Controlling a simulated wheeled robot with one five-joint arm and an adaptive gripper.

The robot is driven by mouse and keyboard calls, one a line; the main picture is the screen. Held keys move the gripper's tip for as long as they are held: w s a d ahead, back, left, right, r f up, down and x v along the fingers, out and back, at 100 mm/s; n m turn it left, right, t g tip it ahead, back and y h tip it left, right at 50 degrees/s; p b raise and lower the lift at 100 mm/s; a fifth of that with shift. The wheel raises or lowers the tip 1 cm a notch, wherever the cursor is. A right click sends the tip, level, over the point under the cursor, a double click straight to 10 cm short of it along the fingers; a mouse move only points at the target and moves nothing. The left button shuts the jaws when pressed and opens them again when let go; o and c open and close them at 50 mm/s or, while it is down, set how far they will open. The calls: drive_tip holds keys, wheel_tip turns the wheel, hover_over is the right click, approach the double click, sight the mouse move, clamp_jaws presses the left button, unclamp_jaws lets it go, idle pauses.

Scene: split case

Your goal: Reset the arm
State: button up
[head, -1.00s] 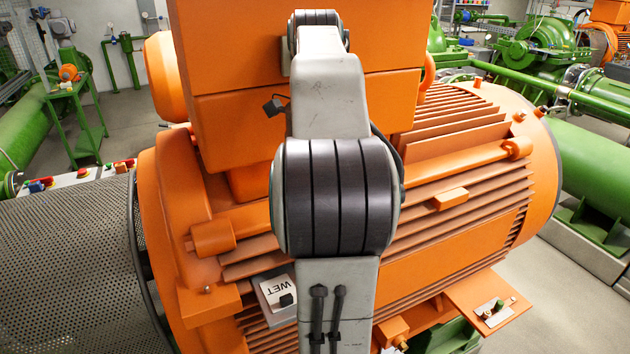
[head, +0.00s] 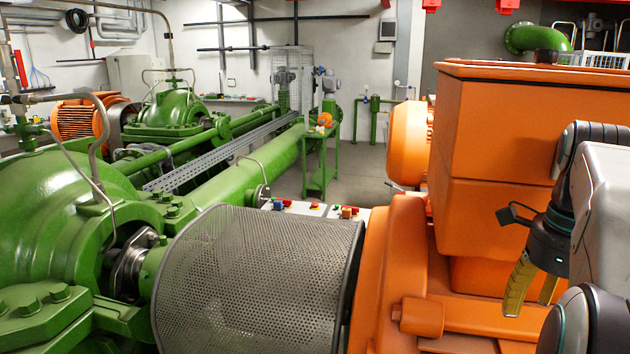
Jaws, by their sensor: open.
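My gripper (head: 532,290) shows at the right of the head view, hanging down from my grey and black arm. Its two yellowish fingers are apart, and nothing shows between them. It is in front of the big orange motor (head: 480,208), near the motor's box-shaped housing and its upper side. Whether the fingers touch the motor cannot be told. My arm is bent, and part of it runs out of the picture at the right edge.
A perforated metal guard (head: 262,280) covers the shaft between the motor and a green pump (head: 60,225). Control boxes with coloured buttons (head: 315,208) stand behind the guard. A green stand (head: 320,165) is farther back. Open grey floor (head: 362,170) lies around it.

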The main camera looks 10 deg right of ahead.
drive_tip(key=s+a+f+n+t, duration=0.2)
drive_tip(key=a+f+n, duration=0.4)
drive_tip(key=a+n, duration=0.5)
drive_tip(key=s+a+f+n+t, duration=0.2)
drive_tip(key=a+f+n, duration=0.5)
drive_tip(key=n, duration=1.1)
drive_tip(key=s+a, duration=0.1)
drive_tip(key=a, duration=0.3)
drive_tip(key=shift+s+f, duration=0.15)
drive_tip(key=shift+s, duration=0.05)
